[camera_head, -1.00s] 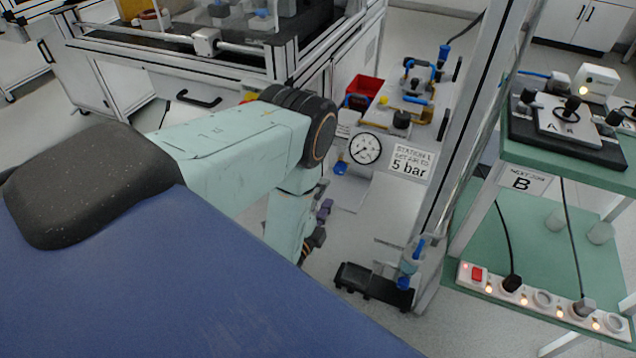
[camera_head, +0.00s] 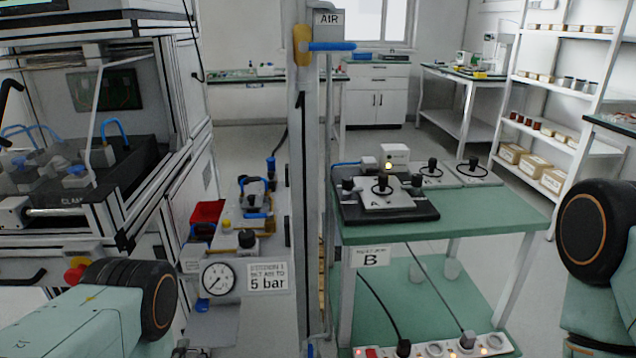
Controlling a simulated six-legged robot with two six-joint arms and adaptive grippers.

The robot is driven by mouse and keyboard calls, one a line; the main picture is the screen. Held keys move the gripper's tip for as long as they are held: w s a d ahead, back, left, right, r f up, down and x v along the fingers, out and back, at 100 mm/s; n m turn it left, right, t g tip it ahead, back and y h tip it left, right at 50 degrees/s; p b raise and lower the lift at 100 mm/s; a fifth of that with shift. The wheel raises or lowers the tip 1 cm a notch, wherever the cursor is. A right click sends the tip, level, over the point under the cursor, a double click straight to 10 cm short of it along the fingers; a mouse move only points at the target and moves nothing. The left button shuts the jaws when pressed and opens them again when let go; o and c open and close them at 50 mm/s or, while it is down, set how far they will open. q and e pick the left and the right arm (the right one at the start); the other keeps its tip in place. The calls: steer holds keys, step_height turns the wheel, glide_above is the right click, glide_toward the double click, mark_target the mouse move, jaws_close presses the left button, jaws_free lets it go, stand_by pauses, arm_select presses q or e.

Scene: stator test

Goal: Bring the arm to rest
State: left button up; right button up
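My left arm (camera_head: 95,312) comes in at the lower left, with its dark round joint beside the pressure gauge station. The arm bends down out of the picture there, so my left gripper is not in view. My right arm (camera_head: 598,300) shows at the right edge, with a large dark joint. Its gripper is also out of view. No object in either hand can be seen.
A station with a gauge (camera_head: 218,279) and a "5 bar" sign (camera_head: 268,277) stands at centre left, beside a red bin (camera_head: 206,213). A post (camera_head: 303,180) rises next to a green bench (camera_head: 460,222) with a black fixture (camera_head: 388,212). A power strip (camera_head: 435,348) lies below.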

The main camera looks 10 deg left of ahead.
arm_select(q)
steer(key=s+d+f+n+g+h, duration=0.2)
steer(key=s+d+f+n+g, duration=0.1)
steer(key=s+f+n+g, duration=0.4)
steer(key=s+d+f+n+g+h, duration=0.1)
steer(key=s+d+f+n+g, duration=0.15)
steer(key=s+f+g, duration=0.45)
steer(key=s+d+r+n+g+h, duration=0.1)
steer(key=s+d+r+n+g, duration=0.2)
steer(key=s+r, duration=0.7)
steer(key=shift+s+d+r+n+h+p, duration=0.2)
steer(key=shift+s+d+n+h+p, duration=0.25)
steer(key=shift+s, duration=0.6)
steer(key=shift+d+y, duration=0.1)
steer(key=shift+y, duration=0.15)
